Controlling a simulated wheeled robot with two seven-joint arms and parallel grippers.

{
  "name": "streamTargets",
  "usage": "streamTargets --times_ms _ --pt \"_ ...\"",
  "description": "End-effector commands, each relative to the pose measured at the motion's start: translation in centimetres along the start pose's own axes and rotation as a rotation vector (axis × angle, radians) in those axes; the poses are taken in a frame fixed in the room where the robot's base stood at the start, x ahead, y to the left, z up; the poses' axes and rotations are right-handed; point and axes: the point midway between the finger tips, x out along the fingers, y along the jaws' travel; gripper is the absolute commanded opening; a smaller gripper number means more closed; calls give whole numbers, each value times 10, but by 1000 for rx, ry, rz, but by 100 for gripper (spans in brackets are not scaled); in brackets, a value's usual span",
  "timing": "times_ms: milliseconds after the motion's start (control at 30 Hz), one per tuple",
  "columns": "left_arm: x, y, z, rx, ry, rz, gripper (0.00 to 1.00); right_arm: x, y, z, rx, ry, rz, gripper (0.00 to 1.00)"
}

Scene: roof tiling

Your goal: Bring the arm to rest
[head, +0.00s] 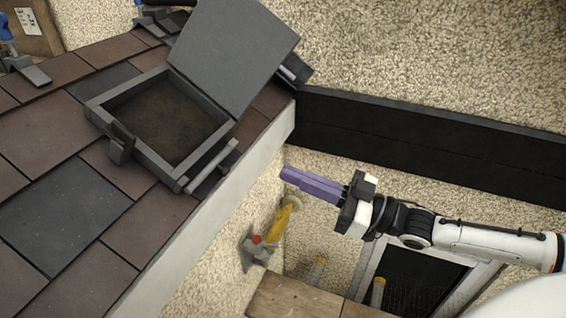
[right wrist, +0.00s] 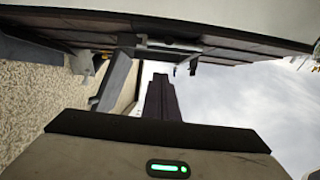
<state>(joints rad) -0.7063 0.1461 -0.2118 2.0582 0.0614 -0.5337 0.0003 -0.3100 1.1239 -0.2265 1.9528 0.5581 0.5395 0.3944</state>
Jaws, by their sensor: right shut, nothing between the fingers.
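My right gripper (head: 283,172) has long purple fingers and reaches in from the right in the head view. Its fingers are shut with nothing between them. It hangs in the air beyond the pale edge of the tiled roof (head: 60,222), apart from the roof. In the right wrist view the shut fingers (right wrist: 160,100) stand out dark against the sky. My left gripper does not show in the head view.
An open roof hatch (head: 205,170) with its grey lid (head: 232,52) raised sits on the roof. A yellow-handled tool (head: 285,218) hangs by the wall below my right gripper. Wooden boards (head: 290,298) lie at the bottom. A dark beam (head: 430,140) runs behind.

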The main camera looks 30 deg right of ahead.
Motion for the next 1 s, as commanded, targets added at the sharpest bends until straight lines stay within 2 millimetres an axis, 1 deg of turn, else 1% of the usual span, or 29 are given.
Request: streamTargets --times_ms 167,267,367,467,500,567,600,667,700,800,833,900,1000 --pt "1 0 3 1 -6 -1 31 -2 0 0 0 0 0 0" --pt "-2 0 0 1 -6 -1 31 -2 -2 6 6 -15 15 0" --pt "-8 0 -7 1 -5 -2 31 -6 -8 27 17 -70 63 0" --pt "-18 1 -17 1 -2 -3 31 -15 -23 66 36 -178 143 0" --pt "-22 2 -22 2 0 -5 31 -20 -32 84 44 -233 179 0" --pt "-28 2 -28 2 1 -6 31 -30 -48 110 56 -324 230 0" --pt "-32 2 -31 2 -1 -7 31 -37 -59 127 65 -387 262 0" --pt "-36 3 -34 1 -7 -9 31 -48 -78 150 80 -485 305 0" --pt "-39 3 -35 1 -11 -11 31 -56 -92 164 92 -549 330 0" --pt "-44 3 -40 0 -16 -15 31 -76 -125 192 122 -699 377 0" --pt "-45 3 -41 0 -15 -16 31 -82 -135 198 132 -739 387 0" --pt "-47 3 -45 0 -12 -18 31 -94 -154 209 151 -820 405 0" --pt "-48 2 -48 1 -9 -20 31 -105 -172 219 170 -899 418 0"
